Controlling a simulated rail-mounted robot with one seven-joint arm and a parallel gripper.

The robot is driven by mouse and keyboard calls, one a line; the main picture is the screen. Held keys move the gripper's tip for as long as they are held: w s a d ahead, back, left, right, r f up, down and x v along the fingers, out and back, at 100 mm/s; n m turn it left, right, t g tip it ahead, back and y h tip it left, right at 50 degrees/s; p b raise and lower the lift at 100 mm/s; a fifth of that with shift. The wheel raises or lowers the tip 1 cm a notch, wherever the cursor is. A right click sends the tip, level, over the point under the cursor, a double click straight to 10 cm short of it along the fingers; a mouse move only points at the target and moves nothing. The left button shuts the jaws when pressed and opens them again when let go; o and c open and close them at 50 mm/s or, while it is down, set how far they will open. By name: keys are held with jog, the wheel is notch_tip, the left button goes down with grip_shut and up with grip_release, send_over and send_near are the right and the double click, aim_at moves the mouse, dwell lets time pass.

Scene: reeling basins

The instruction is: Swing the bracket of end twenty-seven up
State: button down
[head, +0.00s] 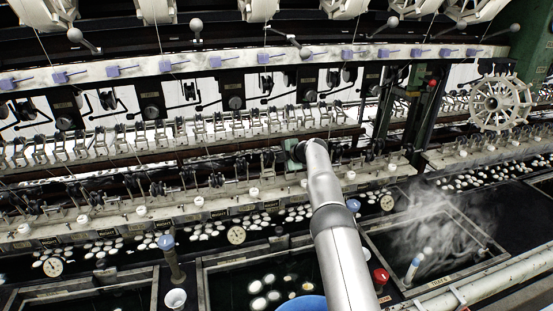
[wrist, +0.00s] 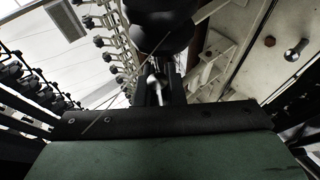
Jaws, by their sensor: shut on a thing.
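My arm reaches up from the bottom of the head view, and its dark end (head: 298,150) is at the row of pale metal brackets (head: 240,124) along the middle of the machine. The arm hides most of my gripper and the bracket there. In the wrist view my gripper (wrist: 157,88) is shut on a small pale metal part (wrist: 157,95), which looks like part of a bracket. A dark rounded thing (wrist: 160,35) is just beyond it. No number of the end is readable, and the bracket's tilt cannot be told.
Neighbouring brackets stand close on both sides. Above runs a pale rail (head: 215,62) with lilac tags and ball-ended levers (head: 196,27). Below are water basins (head: 255,262) with pale cocoons; steam rises at the right one (head: 430,225). A spoked wheel (head: 500,103) stands far right.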

jog(key=shift+r, duration=0.1)
jog(key=c, duration=1.5)
grip_release()
jog(key=shift+w, duration=0.1)
jog(key=b+v, duration=0.6)
jog(key=v, duration=1.1)
jog(key=shift+s+d, duration=0.1)
jog(key=shift+s, duration=0.15)
